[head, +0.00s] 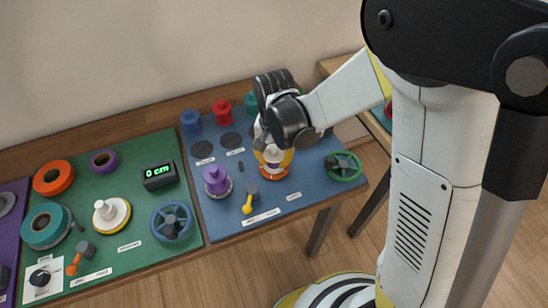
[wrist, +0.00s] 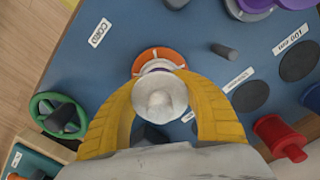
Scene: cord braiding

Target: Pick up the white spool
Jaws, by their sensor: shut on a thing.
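The white spool (head: 273,155) is between the fingers of my gripper (head: 272,150) above the blue mat, over an orange disc (head: 272,172). In the wrist view the two yellow fingers of my gripper (wrist: 160,105) close on both sides of the white spool (wrist: 159,92), whose rounded top faces the camera. The orange disc (wrist: 158,55) shows just beyond it, with a little purple between them. I cannot tell whether the spool still touches the disc. My gripper's body hides part of the spool in the head view.
A purple spool (head: 216,180) and a yellow-handled crank (head: 249,201) stand left on the blue mat (head: 215,220). A green handwheel (head: 343,166) is at the right. Blue (head: 190,121) and red (head: 222,111) spools stand behind. The green mat (head: 140,225) holds several other parts.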

